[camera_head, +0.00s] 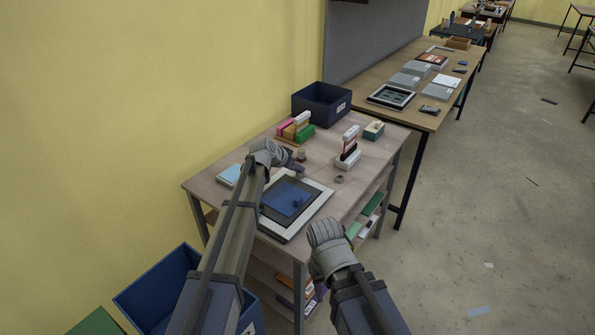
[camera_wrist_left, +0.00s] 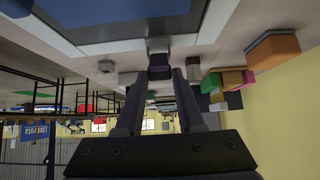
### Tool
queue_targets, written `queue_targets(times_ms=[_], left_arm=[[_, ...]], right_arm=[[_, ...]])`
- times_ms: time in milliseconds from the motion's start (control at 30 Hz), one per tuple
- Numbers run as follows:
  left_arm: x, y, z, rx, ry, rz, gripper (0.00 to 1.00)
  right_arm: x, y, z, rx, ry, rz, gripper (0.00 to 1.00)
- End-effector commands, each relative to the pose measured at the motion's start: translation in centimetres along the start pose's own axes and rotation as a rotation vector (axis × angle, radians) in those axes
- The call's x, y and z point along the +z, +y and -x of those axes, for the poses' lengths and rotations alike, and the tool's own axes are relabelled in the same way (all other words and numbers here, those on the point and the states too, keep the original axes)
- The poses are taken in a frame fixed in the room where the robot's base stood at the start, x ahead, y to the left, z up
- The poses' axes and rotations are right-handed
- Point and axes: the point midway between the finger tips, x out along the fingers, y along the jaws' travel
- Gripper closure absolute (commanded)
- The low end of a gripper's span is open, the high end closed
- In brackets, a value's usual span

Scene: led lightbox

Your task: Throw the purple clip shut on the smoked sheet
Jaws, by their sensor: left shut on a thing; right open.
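The lightbox (camera_head: 316,188) lies on the small wooden table, with the dark blue smoked sheet (camera_head: 284,199) on its panel. The sheet also shows at the top of the left wrist view (camera_wrist_left: 120,22). My left gripper (camera_head: 293,167) is at the lightbox's far edge. In the left wrist view its fingers (camera_wrist_left: 162,82) are shut on the dark purple clip (camera_wrist_left: 159,72), at the white frame's edge. I cannot tell how far the clip is closed. My right gripper (camera_head: 325,237) is open and empty near the table's front edge; its fingertips are hard to make out.
A dark blue bin (camera_head: 321,103) stands at the table's back. A small grey knob (camera_head: 339,179) lies right of the lightbox. A light blue pad (camera_head: 230,175) lies left.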

Motion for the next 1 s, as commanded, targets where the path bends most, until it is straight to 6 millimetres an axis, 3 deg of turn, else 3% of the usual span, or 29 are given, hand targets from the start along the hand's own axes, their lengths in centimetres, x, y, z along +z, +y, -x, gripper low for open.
queue_targets(times_ms=[33,333,967,1000], left_arm=[[1.1,0.1,-0.2,0.000,0.027,0.001,1.00],[1.5,0.1,0.0,0.002,0.168,-0.001,1.00],[1.4,0.1,0.3,0.002,0.215,-0.002,1.00],[1.4,0.1,0.3,0.002,0.215,-0.002,0.59]], right_arm=[[-0.1,-0.1,-1.3,0.000,0.000,0.000,0.50],[-0.2,-0.4,-3.9,0.000,0.000,0.001,0.50],[-0.3,-0.4,-4.5,0.000,0.000,0.001,0.50],[-0.3,-0.4,-4.5,0.000,0.000,0.001,0.50]])
